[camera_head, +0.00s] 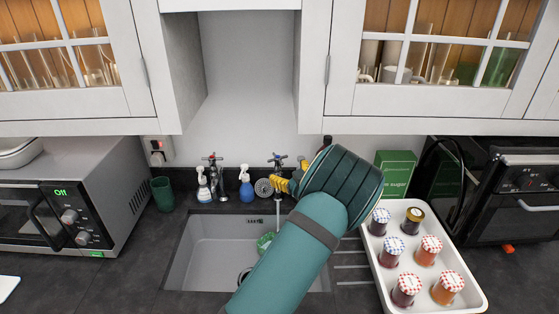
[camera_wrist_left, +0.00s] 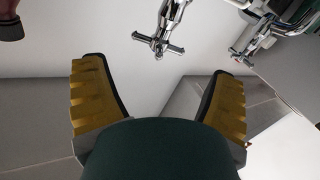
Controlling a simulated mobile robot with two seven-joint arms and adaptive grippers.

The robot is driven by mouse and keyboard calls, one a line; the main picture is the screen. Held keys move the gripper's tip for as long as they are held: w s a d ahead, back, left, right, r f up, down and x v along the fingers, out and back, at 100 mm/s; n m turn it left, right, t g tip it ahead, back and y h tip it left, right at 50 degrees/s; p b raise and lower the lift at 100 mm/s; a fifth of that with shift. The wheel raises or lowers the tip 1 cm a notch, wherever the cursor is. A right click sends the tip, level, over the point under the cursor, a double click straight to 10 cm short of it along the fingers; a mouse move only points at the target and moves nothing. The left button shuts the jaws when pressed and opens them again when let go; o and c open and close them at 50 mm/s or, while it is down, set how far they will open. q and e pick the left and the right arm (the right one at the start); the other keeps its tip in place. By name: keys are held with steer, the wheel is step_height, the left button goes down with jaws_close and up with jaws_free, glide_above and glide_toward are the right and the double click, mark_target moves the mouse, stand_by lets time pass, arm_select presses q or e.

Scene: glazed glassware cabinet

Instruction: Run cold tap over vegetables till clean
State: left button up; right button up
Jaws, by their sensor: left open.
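The sink (camera_head: 205,245) is set into the dark worktop. The right-hand tap (camera_head: 277,160), with a cross handle, stands behind it. A thin pale streak like water runs down below this tap. A green item (camera_head: 265,242), perhaps the vegetables, lies in the sink, partly hidden by my arm. My left gripper (camera_head: 284,185) is at the right-hand tap; its yellow fingers are partly hidden by its wrist. In the left wrist view the gripper (camera_wrist_left: 160,70) is open and empty, with a cross-handled tap (camera_wrist_left: 160,42) ahead between its fingertips, apart from both. My right gripper is out of view.
A white spray bottle (camera_head: 203,188), a blue bottle (camera_head: 246,185) and a green cup (camera_head: 163,193) stand behind the sink. A white tray (camera_head: 455,290) of jars is right of it. A microwave (camera_head: 70,200) stands left; wall cabinets hang above.

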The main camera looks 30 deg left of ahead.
mark_target(279, 160)
arm_select(q)
steer(key=x, duration=0.6)
steer(key=shift+w+a+p, duration=0.1)
steer(key=shift+a+p, duration=0.15)
steer(key=shift+p, duration=0.1)
